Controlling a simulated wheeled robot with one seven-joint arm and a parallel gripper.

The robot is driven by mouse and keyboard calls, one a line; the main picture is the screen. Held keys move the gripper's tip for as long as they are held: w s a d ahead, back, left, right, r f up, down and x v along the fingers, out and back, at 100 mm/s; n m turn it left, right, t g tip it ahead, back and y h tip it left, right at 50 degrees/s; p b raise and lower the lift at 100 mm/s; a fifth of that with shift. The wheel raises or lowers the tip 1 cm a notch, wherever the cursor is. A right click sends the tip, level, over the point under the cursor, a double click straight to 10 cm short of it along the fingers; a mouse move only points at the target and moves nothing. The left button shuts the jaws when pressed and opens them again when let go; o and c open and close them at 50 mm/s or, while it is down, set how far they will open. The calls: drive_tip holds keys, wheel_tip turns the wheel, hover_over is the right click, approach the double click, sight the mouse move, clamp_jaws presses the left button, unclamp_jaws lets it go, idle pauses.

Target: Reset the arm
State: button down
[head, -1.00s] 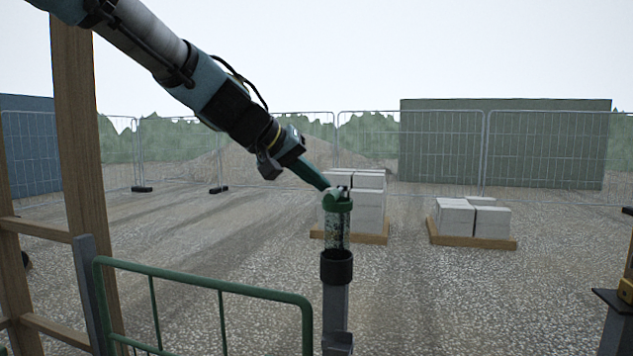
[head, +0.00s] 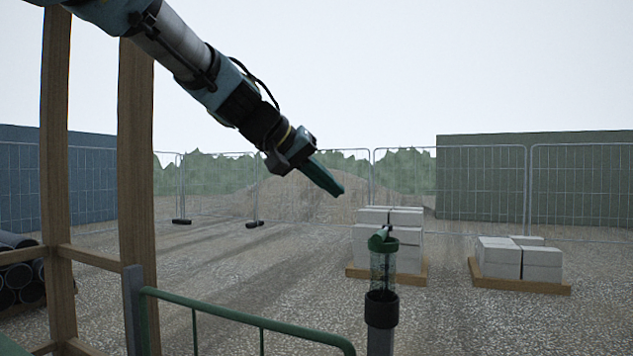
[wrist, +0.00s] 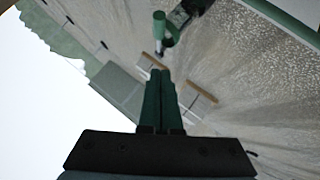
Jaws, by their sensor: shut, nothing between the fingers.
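My arm reaches in from the top left of the head view. My gripper (head: 340,192) has green fingers, shut with nothing between them, held in the air and pointing down to the right. Its fingers also show pressed together in the wrist view (wrist: 163,75). A clear cylinder with a green cap (head: 382,242) stands in a black cup on a grey post (head: 381,310). My fingertips are apart from it, above and to its left in the head view. A green cylindrical thing also shows beyond my fingers in the wrist view (wrist: 159,25).
A green rail (head: 245,320) crosses the lower left, with wooden posts (head: 137,180) beside it. Grey blocks on pallets (head: 520,284) stand on the gravel behind. Black pipes (head: 18,275) lie at far left. Open air surrounds the gripper.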

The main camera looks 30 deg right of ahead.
drive_tip(key=shift+b+v, duration=0.4)
drive_tip(key=shift+v, duration=1.55)
drive_tip(key=w+a+f+n+t+y, duration=0.1)
drive_tip(key=w+a+f+n+y, duration=0.3)
drive_tip(key=a+f, duration=0.65)
drive_tip(key=w+a+f+n+t+y, duration=0.1)
drive_tip(key=w+a+f+t+y, duration=0.1)
drive_tip(key=w+a+f, duration=0.65)
drive_tip(key=s+a+f+n+y, duration=0.1)
drive_tip(key=s+a+f, duration=0.2)
drive_tip(key=a+f, duration=0.3)
drive_tip(key=s+a+f+n+g+y, duration=0.1)
drive_tip(key=s+a+f+y, duration=0.1)
drive_tip(key=a+f, duration=0.3)
drive_tip(key=s+a+f+n+y, duration=0.1)
drive_tip(key=s+a+f, duration=0.2)
drive_tip(key=a+f, duration=0.3)
drive_tip(key=a, duration=0.4)
drive_tip(key=shift+s+a+f+y, duration=0.3)
drive_tip(key=shift+s+a+f, duration=0.05)
drive_tip(key=shift+s+a, duration=0.05)
